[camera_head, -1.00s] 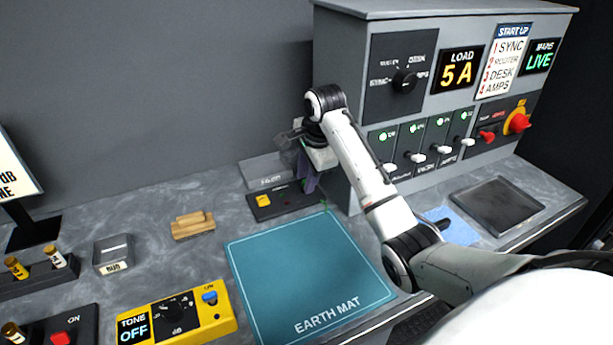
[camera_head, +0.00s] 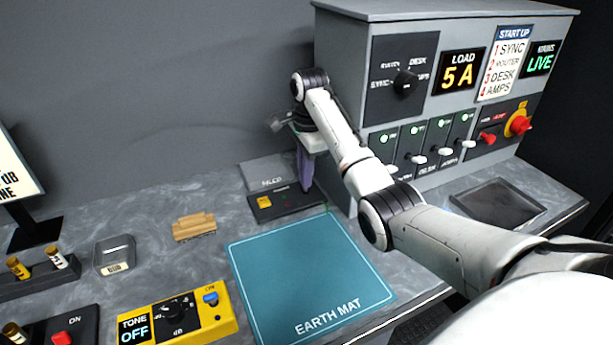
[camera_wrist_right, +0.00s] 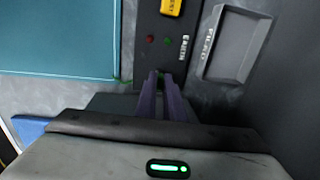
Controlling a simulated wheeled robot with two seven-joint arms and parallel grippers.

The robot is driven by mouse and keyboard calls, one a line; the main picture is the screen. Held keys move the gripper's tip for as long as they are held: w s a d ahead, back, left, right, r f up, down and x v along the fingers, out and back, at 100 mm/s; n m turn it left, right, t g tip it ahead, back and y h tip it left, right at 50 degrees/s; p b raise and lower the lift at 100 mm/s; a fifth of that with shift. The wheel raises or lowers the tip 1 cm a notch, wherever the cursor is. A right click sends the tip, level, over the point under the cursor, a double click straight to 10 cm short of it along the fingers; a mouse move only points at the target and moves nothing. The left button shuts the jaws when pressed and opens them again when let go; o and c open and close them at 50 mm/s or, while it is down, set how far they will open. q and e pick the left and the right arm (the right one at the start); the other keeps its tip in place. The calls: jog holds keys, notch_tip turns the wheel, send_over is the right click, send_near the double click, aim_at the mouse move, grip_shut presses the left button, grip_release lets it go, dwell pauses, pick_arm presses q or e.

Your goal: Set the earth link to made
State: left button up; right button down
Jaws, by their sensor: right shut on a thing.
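The earth link unit is a low black panel (camera_head: 285,204) behind the earth mat, with a yellow block (camera_head: 264,201) at its left end. In the right wrist view the panel (camera_wrist_right: 172,42) shows an EARTH label, a red and a green lamp, and the yellow block (camera_wrist_right: 171,7). My right gripper (camera_head: 306,188) points down at the panel's right end, and its purple fingers (camera_wrist_right: 161,77) are close together there. They are shut on the link's part at that end, which they mostly hide. My left gripper is out of view.
The teal earth mat (camera_head: 308,275) lies in front. A grey tray (camera_head: 268,172) sits behind the panel, close to the wall. The grey power cabinet (camera_head: 345,110) stands just right of my gripper. A yellow tone box (camera_head: 178,312) and a wooden block (camera_head: 194,227) are to the left.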

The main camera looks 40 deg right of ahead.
jog(key=shift+w+d+r+g, duration=0.1)
jog(key=shift+w+d+g, duration=0.05)
jog(key=shift+w+g, duration=0.45)
jog(key=shift+s, duration=0.1)
jog(key=c, duration=1.9)
grip_release()
jog(key=shift+o, duration=0.2)
notch_tip(320, 180, up, 10)
jog(key=shift+b, duration=0.4)
